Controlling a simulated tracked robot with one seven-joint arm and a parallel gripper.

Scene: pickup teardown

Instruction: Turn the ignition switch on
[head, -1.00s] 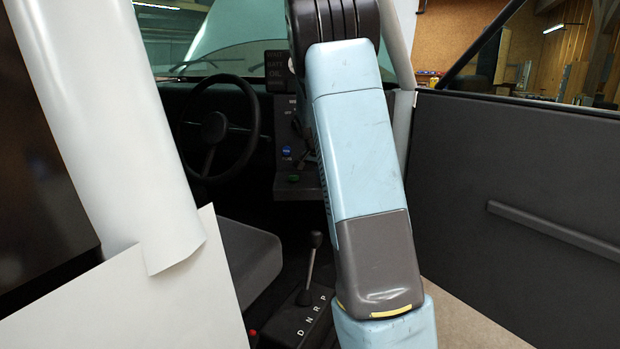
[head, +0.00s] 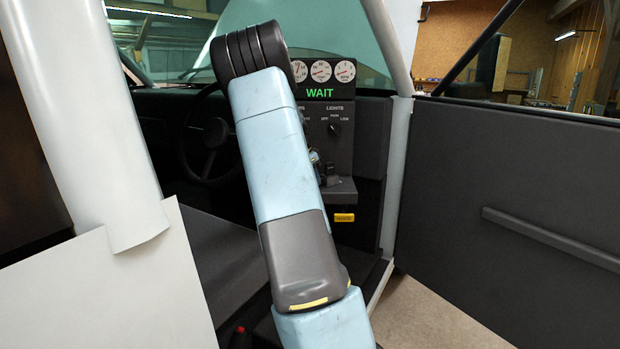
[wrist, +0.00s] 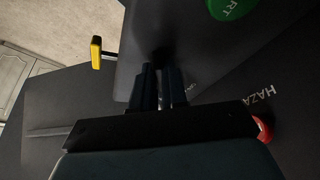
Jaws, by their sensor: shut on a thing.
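In the wrist view, my gripper (wrist: 161,88) points at a dark dashboard panel (wrist: 205,65), its two dark fingers close together against it. They are shut on a small dark part, apparently the ignition switch, which is mostly hidden between them. In the head view, my arm hides part of the dash, and the switch cannot be made out clearly. A green WAIT light (head: 320,92) is lit on the dash under white round gauges (head: 321,71).
A green button (wrist: 232,7) and a red knob (wrist: 264,131) by the HAZARD lettering flank the gripper. A yellow handle (head: 344,217) hangs below the panel. The steering wheel (head: 187,150) is left, the open door (head: 530,190) right, the white pillar (head: 105,130) near left.

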